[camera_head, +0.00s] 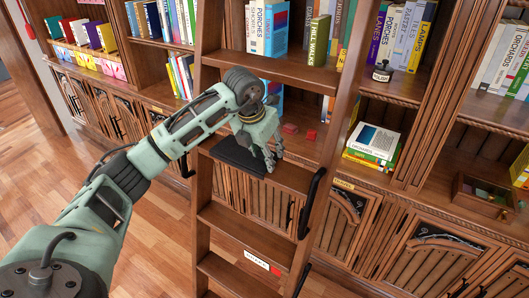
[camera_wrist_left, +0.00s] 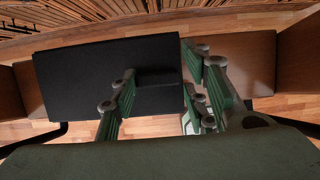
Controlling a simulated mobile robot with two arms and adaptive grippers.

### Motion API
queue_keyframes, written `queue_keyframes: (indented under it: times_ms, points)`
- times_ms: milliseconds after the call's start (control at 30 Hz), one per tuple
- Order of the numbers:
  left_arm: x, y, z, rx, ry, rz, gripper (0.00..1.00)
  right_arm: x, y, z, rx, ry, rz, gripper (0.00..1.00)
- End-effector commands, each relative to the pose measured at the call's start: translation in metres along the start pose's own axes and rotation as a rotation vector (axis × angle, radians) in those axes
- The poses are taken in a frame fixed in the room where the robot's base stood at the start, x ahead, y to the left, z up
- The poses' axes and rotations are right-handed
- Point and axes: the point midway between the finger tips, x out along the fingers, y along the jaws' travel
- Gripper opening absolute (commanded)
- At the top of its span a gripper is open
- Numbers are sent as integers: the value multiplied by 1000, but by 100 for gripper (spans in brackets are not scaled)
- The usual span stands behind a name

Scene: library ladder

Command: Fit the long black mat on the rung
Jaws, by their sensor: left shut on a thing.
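The long black mat (camera_head: 238,154) lies flat over the ladder's upper rung in the head view, toward the left rail. The mat (camera_wrist_left: 90,75) covers the left and middle of the rung in the left wrist view, and bare brown wood of the rung (camera_wrist_left: 250,58) shows to its right. My left gripper (camera_head: 268,163) is at the mat's right part, shut on it; its fingers (camera_wrist_left: 160,85) straddle the mat's near right part. Whether the mat is fully seated on the rung I cannot tell. My right gripper is in neither view.
The ladder's left rail (camera_head: 204,190) and right rail (camera_head: 325,170) flank the rung, with a black handle (camera_head: 311,203) on the right. Lower rungs (camera_head: 235,228) are below, one with a white label (camera_head: 262,260). Bookshelves stand behind; open floor (camera_head: 150,235) lies left.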

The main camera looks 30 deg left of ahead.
Motion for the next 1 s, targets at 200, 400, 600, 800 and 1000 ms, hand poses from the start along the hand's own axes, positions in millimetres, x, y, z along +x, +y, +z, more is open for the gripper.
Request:
queue_keyframes:
  times_ms: [200,400,600,800,1000]
  points:
    - [0,0,0,0,0,0,18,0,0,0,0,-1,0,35]
    - [0,0,0,0,0,0,59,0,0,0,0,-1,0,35]
    - [0,0,0,0,0,0,64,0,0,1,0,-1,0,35]
    - [-2,0,0,0,0,0,64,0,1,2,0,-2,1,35]
    - [-26,1,1,1,-4,1,64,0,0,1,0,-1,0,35]
